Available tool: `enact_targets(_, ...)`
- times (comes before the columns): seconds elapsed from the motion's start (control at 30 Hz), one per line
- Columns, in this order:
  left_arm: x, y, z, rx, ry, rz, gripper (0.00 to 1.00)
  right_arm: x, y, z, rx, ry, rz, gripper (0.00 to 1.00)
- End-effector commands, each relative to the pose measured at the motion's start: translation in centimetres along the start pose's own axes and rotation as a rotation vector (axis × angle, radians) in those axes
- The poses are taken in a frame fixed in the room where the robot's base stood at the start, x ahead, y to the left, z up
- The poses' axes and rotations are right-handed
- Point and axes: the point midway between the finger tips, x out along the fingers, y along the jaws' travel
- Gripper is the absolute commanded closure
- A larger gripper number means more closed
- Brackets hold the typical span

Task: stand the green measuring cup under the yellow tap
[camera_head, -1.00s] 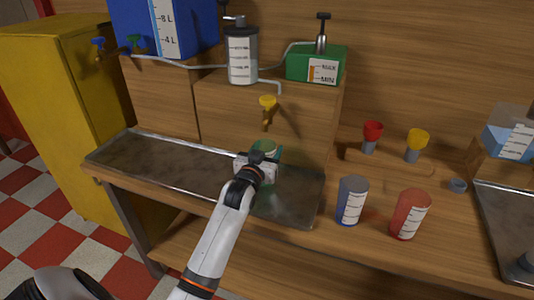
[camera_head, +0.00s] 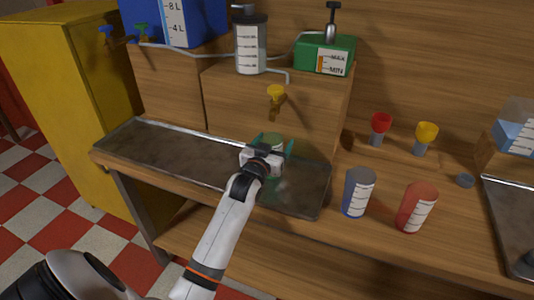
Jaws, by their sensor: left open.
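The yellow tap (camera_head: 276,94) sticks out from the front of the wooden block above the metal tray. The green measuring cup (camera_head: 273,138) is below the tap, over the tray, and mostly hidden behind my left gripper; only its upper part shows. My left gripper (camera_head: 274,146) is open, with its fingers to either side of the cup. I cannot tell whether a finger touches it. The cup looks upright, but its base is hidden. My right gripper is not in view.
The metal tray (camera_head: 180,153) is bare on its left. A blue cup (camera_head: 358,193) and a red cup (camera_head: 416,208) stand to its right. A green tank (camera_head: 312,54) sits on the block.

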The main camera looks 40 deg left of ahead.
Motion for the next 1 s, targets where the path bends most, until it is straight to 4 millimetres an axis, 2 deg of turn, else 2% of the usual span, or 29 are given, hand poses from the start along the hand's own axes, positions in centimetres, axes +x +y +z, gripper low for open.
enact_targets(0.3,-6.5,0.0,-0.3,0.0,0.005,0.0,0.23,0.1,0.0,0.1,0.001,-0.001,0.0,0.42)
enact_targets(0.5,-10.0,0.0,-0.2,0.0,0.004,0.001,0.23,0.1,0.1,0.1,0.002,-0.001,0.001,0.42)
enact_targets(0.7,-11.5,0.0,-0.1,0.0,0.004,0.001,0.23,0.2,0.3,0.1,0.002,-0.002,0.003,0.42)
enact_targets(1.0,-11.6,0.0,-0.1,0.0,0.003,0.0,0.23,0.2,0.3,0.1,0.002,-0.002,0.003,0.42)
